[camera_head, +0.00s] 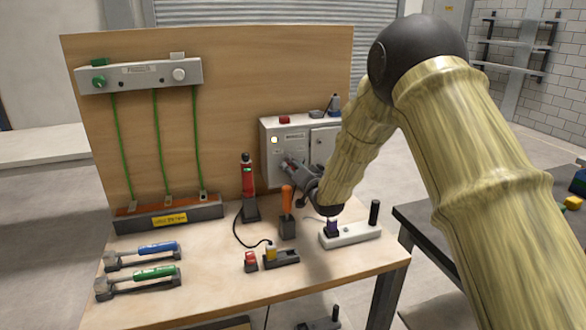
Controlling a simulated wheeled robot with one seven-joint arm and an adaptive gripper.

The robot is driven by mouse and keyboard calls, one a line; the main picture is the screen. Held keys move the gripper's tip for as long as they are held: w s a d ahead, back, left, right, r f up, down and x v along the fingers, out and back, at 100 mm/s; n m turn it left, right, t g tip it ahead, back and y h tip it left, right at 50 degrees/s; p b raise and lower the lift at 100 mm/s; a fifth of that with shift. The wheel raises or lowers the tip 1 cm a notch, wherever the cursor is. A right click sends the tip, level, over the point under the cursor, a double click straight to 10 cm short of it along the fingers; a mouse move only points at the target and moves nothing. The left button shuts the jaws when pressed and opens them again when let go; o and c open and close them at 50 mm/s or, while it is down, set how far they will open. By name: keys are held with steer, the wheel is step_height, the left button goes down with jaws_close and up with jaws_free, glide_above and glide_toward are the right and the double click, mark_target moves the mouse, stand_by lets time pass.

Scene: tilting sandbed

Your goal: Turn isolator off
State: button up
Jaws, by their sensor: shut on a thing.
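A grey isolator box (297,140) stands against the wooden backboard at the right rear of the bench. My gripper (289,165) reaches in from the right, at the lower left of the box front. Its jaws are shut on a part there, apparently the isolator's switch handle. The fingers hide that part, so I cannot tell its position.
On the wooden bench (230,293) are a red tester (248,185), an orange-handled screwdriver (286,198), a white block (352,235), and blue and green tools (156,248) at left. A grey panel (140,75) with green wires hangs on the backboard.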

steer(key=n+b, duration=0.1)
steer(key=n, duration=0.1)
steer(key=shift+n+b, duration=0.3)
steer(key=shift+n, duration=0.1)
steer(key=shift+r+n+g, duration=0.1)
steer(key=shift+n+g, duration=0.2)
steer(key=shift+n, duration=0.6)
steer(key=o, duration=1)
steer(key=shift+o, duration=0.2)
steer(key=shift+s, duration=0.1)
steer(key=v, duration=1.1)
steer(key=shift+s, duration=0.4)
